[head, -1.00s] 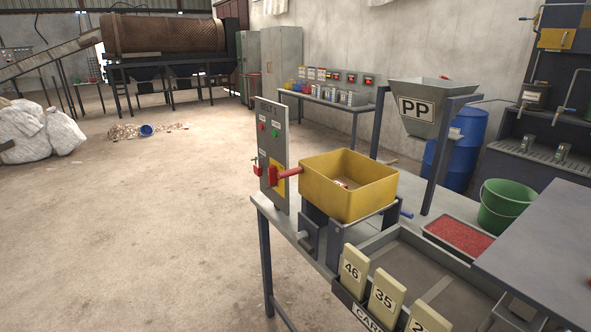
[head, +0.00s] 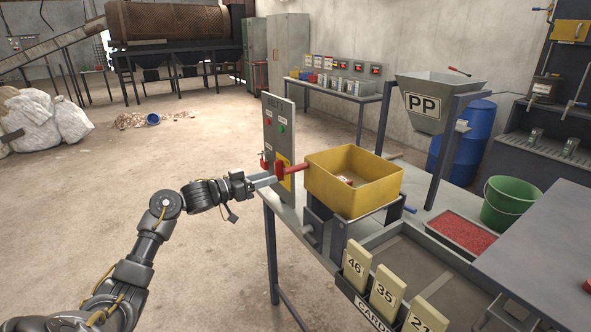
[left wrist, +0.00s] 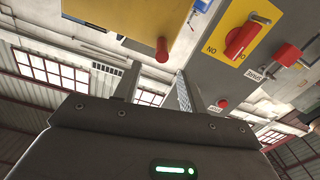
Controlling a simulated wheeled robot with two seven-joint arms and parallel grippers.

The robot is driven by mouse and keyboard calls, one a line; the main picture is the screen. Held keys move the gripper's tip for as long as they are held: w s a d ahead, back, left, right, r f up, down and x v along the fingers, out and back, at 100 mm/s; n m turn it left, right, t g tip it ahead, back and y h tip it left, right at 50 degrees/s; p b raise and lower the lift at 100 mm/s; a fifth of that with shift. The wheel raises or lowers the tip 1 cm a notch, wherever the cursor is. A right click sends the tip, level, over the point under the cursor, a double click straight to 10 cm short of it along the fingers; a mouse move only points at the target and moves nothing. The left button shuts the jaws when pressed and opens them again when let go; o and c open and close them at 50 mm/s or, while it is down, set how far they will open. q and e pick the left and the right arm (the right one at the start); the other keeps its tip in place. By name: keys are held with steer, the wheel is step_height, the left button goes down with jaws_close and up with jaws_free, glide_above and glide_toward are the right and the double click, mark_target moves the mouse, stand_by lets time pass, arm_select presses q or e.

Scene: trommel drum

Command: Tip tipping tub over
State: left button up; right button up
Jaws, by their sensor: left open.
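The yellow tipping tub (head: 325,187) sits upright on a stand on the bench, with a small pale item at its bottom. A red handle (head: 293,169) sticks out from its left side towards the grey control panel (head: 277,125). My left gripper (head: 266,181) is open and empty, just left of the panel and the handle. In the left wrist view the tub (left wrist: 115,22) is at the top left, its red handle knob (left wrist: 162,50) hanging beyond and between my open fingers (left wrist: 157,84). The panel's red switch (left wrist: 242,40) is right of them. My right gripper is out of view.
A PP hopper (head: 437,100), a tray of red granules (head: 461,235) and a green bucket (head: 508,203) are to the right. The floor at left is mostly clear.

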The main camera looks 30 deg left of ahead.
arm_select(q)
steer(key=p, duration=0.2)
glide_toward(308, 166)
steer(key=shift+n, duration=0.3)
steer(key=x, duration=0.2)
steer(key=a+x, duration=0.1)
steer(key=x, duration=0.1)
steer(key=shift+w+d+f, duration=0.15)
steer(key=shift+w+d, duration=0.05)
steer(key=shift+w, duration=0.35)
steer(key=shift+w+d+f, duration=0.1)
steer(key=shift+w+d, duration=0.15)
steer(key=shift+w, duration=0.25)
jaws_close()
